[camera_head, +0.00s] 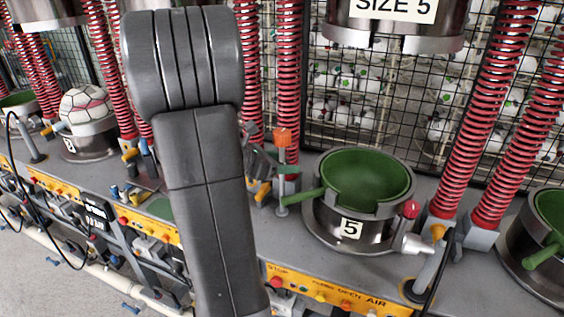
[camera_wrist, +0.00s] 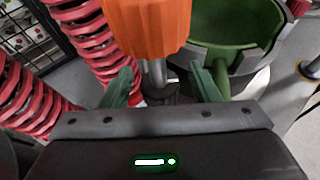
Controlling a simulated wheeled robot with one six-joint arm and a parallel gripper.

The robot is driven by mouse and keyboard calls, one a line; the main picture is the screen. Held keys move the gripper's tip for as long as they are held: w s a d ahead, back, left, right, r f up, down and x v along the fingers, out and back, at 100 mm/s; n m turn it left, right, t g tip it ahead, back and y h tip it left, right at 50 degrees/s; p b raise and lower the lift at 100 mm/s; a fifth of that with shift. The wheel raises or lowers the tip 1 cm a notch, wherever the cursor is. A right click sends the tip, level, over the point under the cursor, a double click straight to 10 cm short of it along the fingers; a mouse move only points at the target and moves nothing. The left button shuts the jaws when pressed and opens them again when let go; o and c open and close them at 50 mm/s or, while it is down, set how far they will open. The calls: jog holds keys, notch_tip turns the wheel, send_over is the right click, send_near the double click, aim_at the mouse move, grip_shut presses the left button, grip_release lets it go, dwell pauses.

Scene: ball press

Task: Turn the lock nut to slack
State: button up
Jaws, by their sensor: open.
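An orange block (camera_head: 282,138) tops a thin metal post just left of the green bowl mould marked 5 (camera_head: 338,215). The orange block (camera_wrist: 148,25) fills the top of the wrist view, with the metal post (camera_wrist: 153,72) below it. A dark collar (camera_wrist: 160,91) around the post may be the lock nut; I cannot tell for sure. My gripper (camera_wrist: 165,84) is open, its green fingers on either side of the post below the orange block. Contact with the post cannot be told. In the head view my arm partly hides my gripper (camera_head: 277,165).
A green handle (camera_head: 302,196) sticks out left from the mould, close to the post. Red springs (camera_head: 288,85) rise behind, before a wire mesh. A yellow control panel (camera_head: 335,296) runs along the front edge.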

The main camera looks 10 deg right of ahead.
jog(key=c, duration=1)
jog(key=shift+o, duration=0.2)
jog(key=shift+b, duration=0.45)
jog(key=n+t+b, duration=0.2)
jog(key=shift+f+y+b, duration=0.25)
jog(key=shift+y+b, duration=0.05)
jog(key=shift+y, duration=0.1)
jog(key=n+t+y+b, duration=0.1)
jog(key=n+t+b, duration=0.1)
jog(key=b, duration=0.1)
jog(key=shift+t+y, duration=0.3)
jog(key=n+t+y+b, duration=0.2)
jog(key=n+b, duration=0.1)
jog(key=b, duration=0.1)
jog(key=shift+r+b, duration=0.2)
jog(key=shift+b, duration=0.15)
jog(key=shift+n+y, duration=0.3)
jog(key=shift+y, duration=0.1)
